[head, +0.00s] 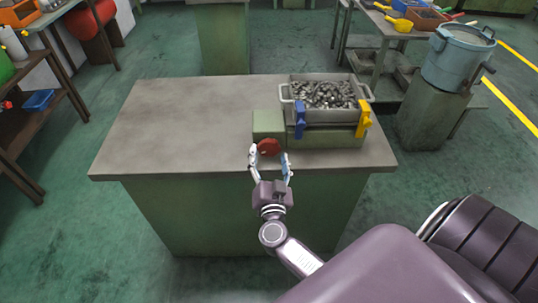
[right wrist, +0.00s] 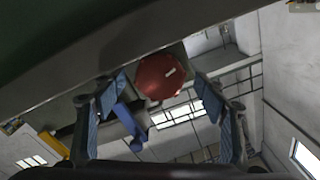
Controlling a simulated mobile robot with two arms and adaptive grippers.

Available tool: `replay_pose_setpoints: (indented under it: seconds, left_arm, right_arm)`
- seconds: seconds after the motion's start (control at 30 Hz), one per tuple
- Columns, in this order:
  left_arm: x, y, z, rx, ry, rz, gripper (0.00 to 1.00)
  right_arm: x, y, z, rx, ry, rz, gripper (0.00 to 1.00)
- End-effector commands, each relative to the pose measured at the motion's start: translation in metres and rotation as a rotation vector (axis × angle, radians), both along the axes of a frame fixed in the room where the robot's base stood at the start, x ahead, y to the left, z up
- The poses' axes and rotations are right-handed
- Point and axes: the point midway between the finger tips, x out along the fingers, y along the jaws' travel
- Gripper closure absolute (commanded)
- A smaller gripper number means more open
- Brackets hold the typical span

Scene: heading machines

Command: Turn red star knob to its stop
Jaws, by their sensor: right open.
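The red star knob (head: 269,146) sits on the front face of a green block (head: 268,124) on the workbench. In the right wrist view the red knob (right wrist: 160,76) shows a short pale mark on its face. My right gripper (head: 270,160) is open in front of the knob, its fingers on either side of it. The right wrist view shows the two blue-padded fingers (right wrist: 163,100) apart, with the knob between and beyond them. I cannot tell whether either finger touches it. My left gripper is not in view.
A grey tray (head: 324,116) of metal parts stands on the green machine, with a blue lever (head: 300,119) and a yellow lever (head: 363,119) on its front. The bench top (head: 180,120) is clear at left. A blue bucket (head: 458,60) stands at right.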

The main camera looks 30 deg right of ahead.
Motion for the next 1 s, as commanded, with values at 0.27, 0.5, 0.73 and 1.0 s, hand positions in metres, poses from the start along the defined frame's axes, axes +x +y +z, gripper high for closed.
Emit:
replay_pose_setpoints:
  seconds: [0.27, 0.5, 0.73, 1.0]
  left_arm:
    - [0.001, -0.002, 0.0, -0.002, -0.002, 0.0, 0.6]
    - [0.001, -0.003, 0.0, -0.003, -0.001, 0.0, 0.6]
    - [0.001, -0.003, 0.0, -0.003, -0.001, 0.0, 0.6]
    - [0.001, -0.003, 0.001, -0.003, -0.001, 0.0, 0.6]
  right_arm:
    - [-0.048, 0.029, -0.003, 0.004, 0.004, 0.0, 0.34]
    - [-0.085, 0.05, -0.002, 0.003, 0.003, 0.0, 0.34]
    - [-0.097, 0.057, -0.001, 0.002, 0.0, 0.0, 0.34]
    - [-0.097, 0.057, -0.001, 0.002, 0.0, 0.0, 0.34]
